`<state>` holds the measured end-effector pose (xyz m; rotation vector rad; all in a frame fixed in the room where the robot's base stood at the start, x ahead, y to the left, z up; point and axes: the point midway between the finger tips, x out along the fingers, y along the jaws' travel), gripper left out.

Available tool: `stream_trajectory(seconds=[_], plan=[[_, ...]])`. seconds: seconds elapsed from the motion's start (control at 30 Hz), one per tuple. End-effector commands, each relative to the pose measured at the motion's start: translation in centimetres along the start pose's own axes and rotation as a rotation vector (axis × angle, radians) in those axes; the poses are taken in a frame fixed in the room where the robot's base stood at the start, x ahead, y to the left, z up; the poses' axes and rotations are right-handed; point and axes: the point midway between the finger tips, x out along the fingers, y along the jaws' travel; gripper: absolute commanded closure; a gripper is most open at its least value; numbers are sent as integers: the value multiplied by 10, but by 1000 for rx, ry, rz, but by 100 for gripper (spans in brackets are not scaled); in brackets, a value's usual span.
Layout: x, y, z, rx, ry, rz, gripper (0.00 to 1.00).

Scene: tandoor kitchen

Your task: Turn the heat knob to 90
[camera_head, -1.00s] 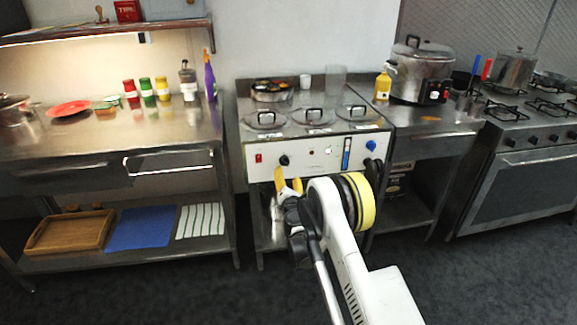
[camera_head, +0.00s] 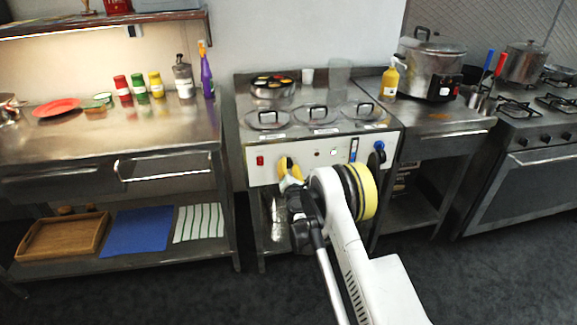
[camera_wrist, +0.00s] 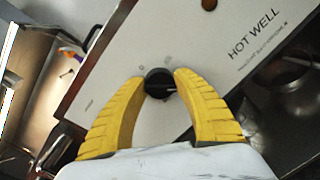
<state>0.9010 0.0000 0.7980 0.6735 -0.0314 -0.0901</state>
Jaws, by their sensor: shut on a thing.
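The heat knob (camera_wrist: 159,84) is small, round and black with a pale pointer line, on the white control panel of the hot well. My gripper (camera_wrist: 158,80) has its two yellow fingers on either side of the knob and is shut on it. In the head view my gripper (camera_head: 289,168) is at the left part of the panel (camera_head: 315,155) and hides the knob. The fine scale marks are too small to read.
A red switch (camera_head: 260,160) is left of my gripper and a blue knob (camera_head: 379,146) is at the panel's right end. Lidded wells (camera_head: 268,118) are on top. Steel counters stand on both sides. Dark floor (camera_head: 190,290) is clear in front.

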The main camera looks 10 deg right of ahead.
Motion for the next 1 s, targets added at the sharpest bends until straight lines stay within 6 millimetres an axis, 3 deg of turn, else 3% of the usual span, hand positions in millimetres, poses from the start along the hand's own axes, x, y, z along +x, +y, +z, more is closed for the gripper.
stream_trajectory(seconds=[1.0], plan=[[1,1,0,59,6,-2,94]])
